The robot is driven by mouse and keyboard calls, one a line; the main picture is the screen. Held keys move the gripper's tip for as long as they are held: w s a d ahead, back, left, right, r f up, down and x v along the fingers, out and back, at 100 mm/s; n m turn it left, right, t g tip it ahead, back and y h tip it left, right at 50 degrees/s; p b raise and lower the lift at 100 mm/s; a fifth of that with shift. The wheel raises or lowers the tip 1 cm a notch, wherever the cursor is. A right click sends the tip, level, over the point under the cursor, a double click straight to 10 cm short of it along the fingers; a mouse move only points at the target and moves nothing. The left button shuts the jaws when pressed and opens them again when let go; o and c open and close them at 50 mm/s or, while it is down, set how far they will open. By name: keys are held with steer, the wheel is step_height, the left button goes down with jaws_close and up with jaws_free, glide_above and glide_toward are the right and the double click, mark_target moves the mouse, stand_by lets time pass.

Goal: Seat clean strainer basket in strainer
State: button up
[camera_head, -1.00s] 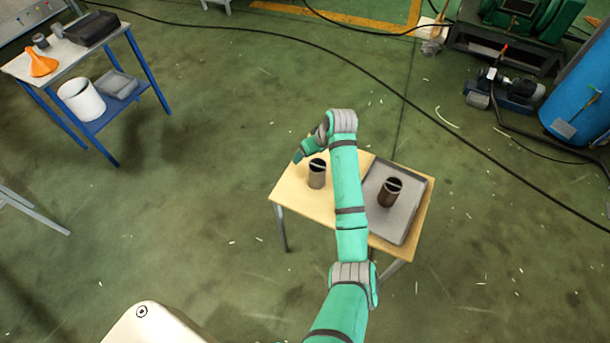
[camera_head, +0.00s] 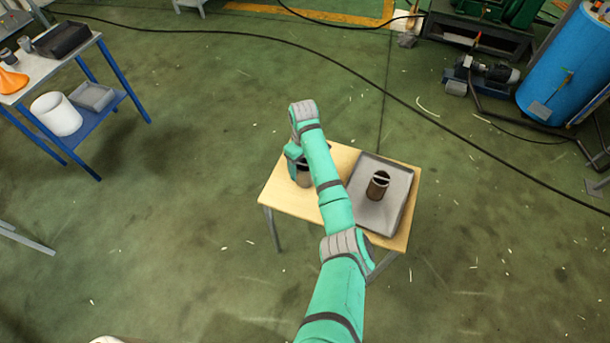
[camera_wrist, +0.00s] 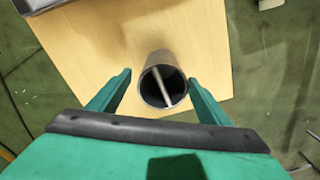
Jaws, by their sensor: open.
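A dark grey cylindrical basket (camera_head: 304,176) with an open top stands upright on the bare wood of the small table, partly hidden by my arm. In the wrist view the same basket (camera_wrist: 162,90) shows a pale bar across its mouth. My gripper (camera_wrist: 160,77) is open, with one finger on each side of this basket; I cannot tell if they touch it. In the head view my arm mostly hides the gripper. A second, browner basket (camera_head: 377,187) stands upright on the grey tray (camera_head: 396,215). I cannot make out the strainer for certain.
The small wooden table (camera_head: 285,199) stands on open green floor. A blue-framed bench (camera_head: 88,68) with an orange funnel (camera_head: 11,80) and a white bucket (camera_head: 56,114) is at upper left. A blue tank (camera_head: 565,70) and a pump (camera_head: 485,72) are at upper right. A black cable crosses the floor.

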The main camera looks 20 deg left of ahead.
steer(key=shift+s+d+f, duration=0.1)
steer(key=shift+f, duration=1.25)
steer(key=shift+s+d+f, duration=0.1)
steer(key=shift+f, duration=1.2)
steer(key=shift+a, duration=0.1)
steer(key=shift+c, duration=1.2)
steer(key=shift+s, duration=0.15)
steer(key=c, duration=1)
